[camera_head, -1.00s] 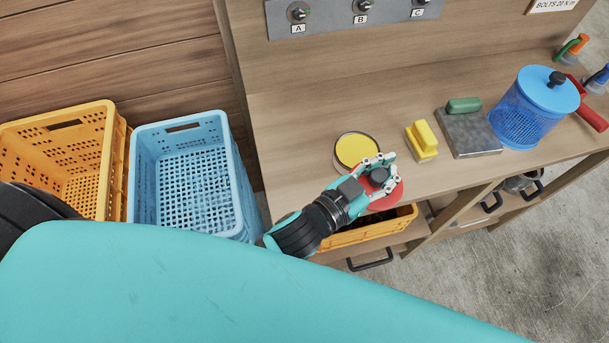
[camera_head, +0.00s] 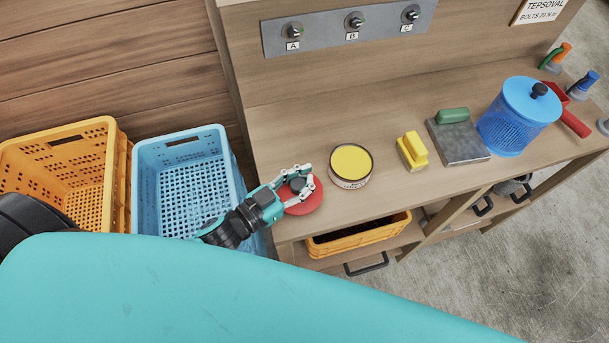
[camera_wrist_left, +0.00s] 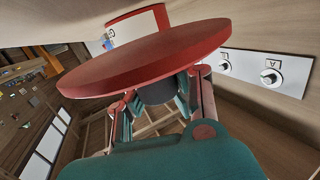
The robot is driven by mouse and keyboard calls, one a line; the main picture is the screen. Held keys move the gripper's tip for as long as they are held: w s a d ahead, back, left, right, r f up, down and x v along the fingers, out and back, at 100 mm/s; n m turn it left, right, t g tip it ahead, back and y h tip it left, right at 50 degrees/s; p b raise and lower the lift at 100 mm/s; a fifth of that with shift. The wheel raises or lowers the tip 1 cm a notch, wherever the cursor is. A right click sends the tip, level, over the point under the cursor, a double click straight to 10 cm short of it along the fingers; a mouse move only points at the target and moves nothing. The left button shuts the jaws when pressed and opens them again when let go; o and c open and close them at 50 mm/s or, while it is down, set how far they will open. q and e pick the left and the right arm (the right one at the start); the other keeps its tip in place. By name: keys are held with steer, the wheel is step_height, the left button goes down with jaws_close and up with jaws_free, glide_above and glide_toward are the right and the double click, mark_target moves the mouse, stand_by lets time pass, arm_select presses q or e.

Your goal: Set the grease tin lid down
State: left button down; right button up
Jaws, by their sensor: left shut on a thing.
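The grease tin lid (camera_head: 309,205) is a red disc with a dark knob. My left gripper (camera_head: 298,184) is shut on the knob, at the left end of the bench in the head view. In the left wrist view the lid (camera_wrist_left: 150,62) fills the upper middle, its knob between the fingers (camera_wrist_left: 155,95). I cannot tell whether the lid touches the bench top. The open grease tin (camera_head: 351,166), with yellow grease inside, stands just right of the lid and apart from it. My right gripper is not in view.
Right of the tin on the bench (camera_head: 290,128) are a yellow brush (camera_head: 412,150), a grey plate with a green block (camera_head: 460,138) and a blue mesh basket (camera_head: 519,115). A blue crate (camera_head: 180,140) and an orange crate (camera_head: 60,135) stand left of the bench.

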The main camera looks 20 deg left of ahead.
arm_select(q)
steer(key=shift+f, duration=0.2)
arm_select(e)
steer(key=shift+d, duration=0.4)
arm_select(q)
steer(key=shift+d+f+b, duration=0.1)
steer(key=shift+f+b, duration=0.25)
steer(key=shift+f, duration=0.15)
steer(key=c, duration=1.2)
jaws_free()
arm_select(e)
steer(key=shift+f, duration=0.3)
